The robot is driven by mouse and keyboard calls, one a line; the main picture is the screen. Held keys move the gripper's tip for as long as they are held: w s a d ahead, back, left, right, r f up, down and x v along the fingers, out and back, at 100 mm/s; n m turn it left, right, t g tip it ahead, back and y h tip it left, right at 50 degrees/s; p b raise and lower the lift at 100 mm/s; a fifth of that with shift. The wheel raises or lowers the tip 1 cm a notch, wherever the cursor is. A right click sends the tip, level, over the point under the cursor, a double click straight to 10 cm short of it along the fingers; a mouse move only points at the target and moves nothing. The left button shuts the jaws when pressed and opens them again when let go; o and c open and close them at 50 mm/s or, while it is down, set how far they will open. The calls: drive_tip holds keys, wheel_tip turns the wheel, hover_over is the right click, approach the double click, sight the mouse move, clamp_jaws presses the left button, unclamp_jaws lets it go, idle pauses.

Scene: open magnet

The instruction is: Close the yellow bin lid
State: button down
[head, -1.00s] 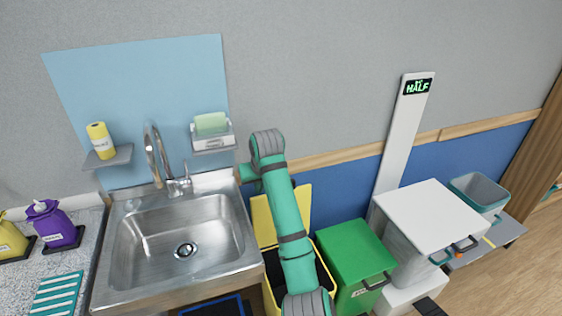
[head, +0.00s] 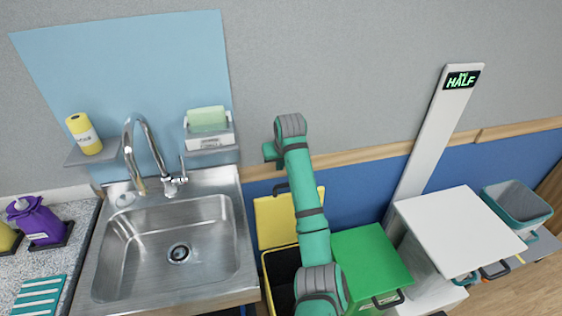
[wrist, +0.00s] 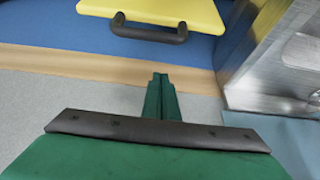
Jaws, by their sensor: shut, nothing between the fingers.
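The yellow bin (head: 268,277) stands between the sink and a green bin, with a dark inside showing. Its yellow lid (head: 270,220) is open, standing upright against the blue wall. My arm covers part of the bin and the lid's right side. The lid and its dark handle (wrist: 150,32) show at the top of the wrist view. My gripper (wrist: 160,80) is shut and empty, apart from the handle with wall showing between them.
A steel sink (head: 180,250) with a tall faucet is left of the bin. A green bin (head: 370,262) with a closed lid and a white bin (head: 455,230) stand to the right. A soap shelf (head: 209,142) is on the wall.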

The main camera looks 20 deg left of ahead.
drive_tip(key=f, duration=0.1)
drive_tip(key=s+f, duration=0.1)
drive_tip(key=s+d+f, duration=0.1)
drive_tip(key=f, duration=0.1)
drive_tip(key=shift+d+f, duration=0.1)
idle(0.5)
idle(0.3)
